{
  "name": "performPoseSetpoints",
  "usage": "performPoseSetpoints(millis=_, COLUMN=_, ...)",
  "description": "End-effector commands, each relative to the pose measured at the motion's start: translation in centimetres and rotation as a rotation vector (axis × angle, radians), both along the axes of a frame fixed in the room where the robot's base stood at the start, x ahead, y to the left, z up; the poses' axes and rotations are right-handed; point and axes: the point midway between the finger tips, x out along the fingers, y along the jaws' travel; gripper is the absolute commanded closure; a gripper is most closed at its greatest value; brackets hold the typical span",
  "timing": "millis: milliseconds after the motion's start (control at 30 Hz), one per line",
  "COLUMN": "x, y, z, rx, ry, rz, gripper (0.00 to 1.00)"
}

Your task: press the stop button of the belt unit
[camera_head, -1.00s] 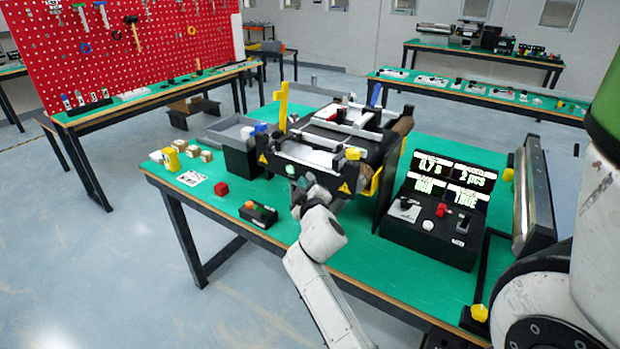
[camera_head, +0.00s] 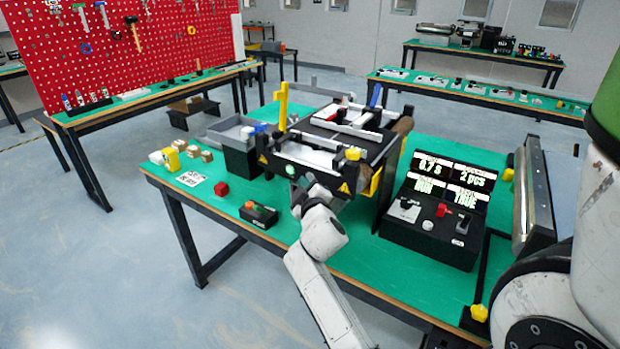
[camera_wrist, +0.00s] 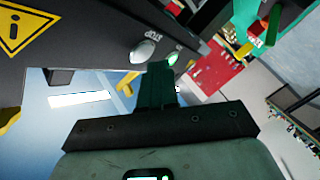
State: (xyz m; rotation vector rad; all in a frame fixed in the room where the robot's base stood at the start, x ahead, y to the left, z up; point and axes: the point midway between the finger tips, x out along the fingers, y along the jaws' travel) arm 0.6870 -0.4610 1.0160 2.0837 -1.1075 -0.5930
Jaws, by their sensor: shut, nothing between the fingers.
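The belt unit (camera_head: 330,160) is a black machine with a yellow warning sticker, standing on the green table. In the wrist view its dark front panel (camera_wrist: 75,50) carries a pale dome button (camera_wrist: 143,51), its small label seen upside down and apparently reading stop. Beside it is a green-lit button (camera_wrist: 172,58), also in the head view (camera_head: 291,171). My gripper (camera_wrist: 160,68) is shut and empty, its tips close to the panel near both buttons; contact cannot be told. In the head view my gripper (camera_head: 303,193) is at the panel and hides the pale button.
A small box with a red button (camera_head: 259,213) stands left of my gripper, with a red cube (camera_head: 221,189) behind it. A control console (camera_head: 430,235) with lit displays is on the right. A grey bin (camera_head: 228,132) adjoins the unit's left.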

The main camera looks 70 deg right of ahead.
Motion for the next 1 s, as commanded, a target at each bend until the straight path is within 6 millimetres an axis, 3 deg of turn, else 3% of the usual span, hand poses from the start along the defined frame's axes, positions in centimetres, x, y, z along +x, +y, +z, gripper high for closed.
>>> performPoseSetpoints(millis=1000, x=-0.23, y=-0.98, z=0.03, rx=-0.001, ry=0.001, rz=0.000, gripper=1.00)
